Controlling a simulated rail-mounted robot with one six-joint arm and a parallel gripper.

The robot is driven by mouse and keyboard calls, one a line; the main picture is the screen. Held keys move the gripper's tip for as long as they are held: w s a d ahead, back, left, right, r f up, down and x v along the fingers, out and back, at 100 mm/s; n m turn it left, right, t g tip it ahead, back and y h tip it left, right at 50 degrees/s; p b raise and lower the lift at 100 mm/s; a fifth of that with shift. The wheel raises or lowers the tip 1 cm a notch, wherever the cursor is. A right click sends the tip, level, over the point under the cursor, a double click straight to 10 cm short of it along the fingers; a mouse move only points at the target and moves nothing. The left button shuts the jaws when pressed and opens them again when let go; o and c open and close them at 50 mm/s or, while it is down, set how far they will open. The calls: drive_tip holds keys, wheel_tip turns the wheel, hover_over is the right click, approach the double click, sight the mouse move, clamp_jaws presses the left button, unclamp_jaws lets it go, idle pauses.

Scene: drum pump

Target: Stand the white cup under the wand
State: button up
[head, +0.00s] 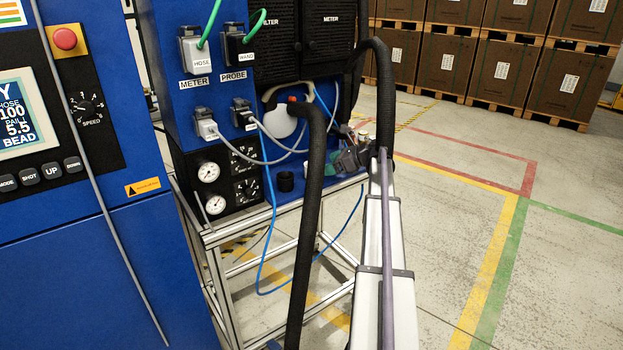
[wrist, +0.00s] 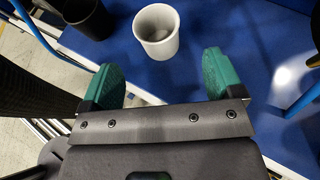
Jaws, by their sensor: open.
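The white cup (wrist: 157,30) stands upright, mouth up, on a blue surface in the wrist view, and its inside looks empty. My gripper (wrist: 160,76) is open, with its two green fingers wide apart. The cup is ahead of the fingers, about midway between them, and not between the pads. In the head view my gripper (head: 350,158) is small and partly hidden at the end of my arm, over the blue shelf. I cannot make out the white cup for sure there. I cannot clearly identify the wand in either view.
A black cup (head: 285,181) stands on the shelf, left of my gripper; a dark container (wrist: 88,18) shows left of the white cup. A thick black hose (head: 310,210) hangs in front of the shelf. A blue tube (head: 268,210) loops below. The floor at right is clear.

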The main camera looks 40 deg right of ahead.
sight(311, 169)
drive_tip(key=shift+b+x, duration=0.3)
drive_tip(key=shift+x, duration=0.85)
drive_tip(key=shift+w+a+f, duration=0.15)
drive_tip(key=shift+w+f, duration=0.05)
drive_tip(key=shift+w, duration=0.1)
drive_tip(key=b+x, duration=0.2)
drive_tip(key=x, duration=0.3)
drive_tip(key=shift+f, duration=0.1)
drive_tip(key=shift+a, duration=0.15)
drive_tip(key=c, duration=1.1)
drive_tip(key=shift+o, duration=0.2)
wheel_tip(311, 169, up, 19)
drive_tip(key=p, duration=1.8)
drive_tip(key=shift+p, duration=0.4)
